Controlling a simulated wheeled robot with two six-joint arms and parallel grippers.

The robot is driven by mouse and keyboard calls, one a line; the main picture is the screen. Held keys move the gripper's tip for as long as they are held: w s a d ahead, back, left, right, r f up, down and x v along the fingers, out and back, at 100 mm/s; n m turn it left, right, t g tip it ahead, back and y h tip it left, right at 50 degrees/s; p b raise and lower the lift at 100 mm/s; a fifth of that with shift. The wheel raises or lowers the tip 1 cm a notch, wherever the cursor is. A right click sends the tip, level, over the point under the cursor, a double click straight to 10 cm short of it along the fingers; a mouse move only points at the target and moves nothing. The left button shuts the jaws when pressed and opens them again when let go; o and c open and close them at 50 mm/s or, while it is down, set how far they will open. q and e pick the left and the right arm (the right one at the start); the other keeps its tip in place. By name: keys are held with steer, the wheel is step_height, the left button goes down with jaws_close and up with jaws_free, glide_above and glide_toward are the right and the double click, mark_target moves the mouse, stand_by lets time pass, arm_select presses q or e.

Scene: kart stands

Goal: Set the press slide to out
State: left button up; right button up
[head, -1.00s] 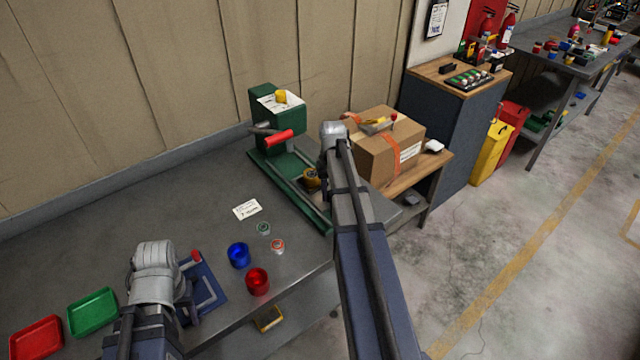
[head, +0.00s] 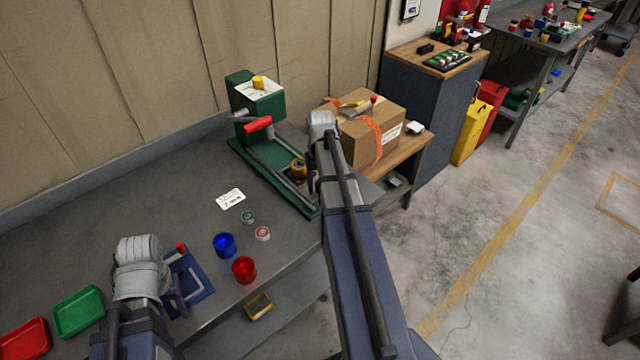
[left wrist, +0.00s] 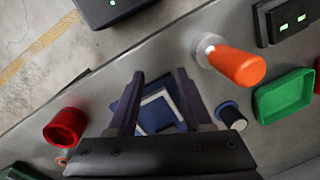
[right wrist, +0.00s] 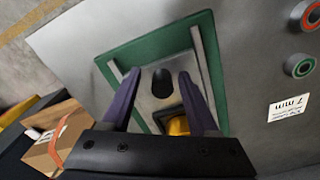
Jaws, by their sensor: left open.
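The green press (head: 262,105) stands on the bench with a red lever handle (head: 258,124) and two rails on its base. A round yellow-brown piece (head: 299,168) sits between the rails near their front. In the right wrist view, the grey slide plate (right wrist: 160,105) carries a dark round feature (right wrist: 162,83) and a yellow piece (right wrist: 178,126). My right gripper (right wrist: 160,80) is open over the plate, its fingers spread either side of the dark feature; contact is unclear. My left gripper (left wrist: 158,78) is open above a blue tray (left wrist: 160,108) at the bench front.
A cardboard box (head: 368,140) on a wooden stand is right of my right arm. A blue cup (head: 224,245), a red cup (head: 244,270), a card (head: 231,199) and green (head: 78,312) and red (head: 24,340) trays are on the bench.

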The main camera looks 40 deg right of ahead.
arm_select(q)
steer(key=shift+r, duration=0.1)
arm_select(e)
steer(key=shift+w+r, duration=0.1)
arm_select(q)
steer(key=shift+r+p, duration=0.5)
steer(key=shift+p, duration=0.15)
arm_select(e)
steer(key=shift+r, duration=0.5)
step_height(320, 180, up, 7)
steer(key=p, duration=0.6)
steer(key=shift+f+p, duration=0.15)
steer(key=shift+p, duration=0.15)
arm_select(q)
step_height(320, 180, up, 7)
steer(key=shift+f, duration=0.2)
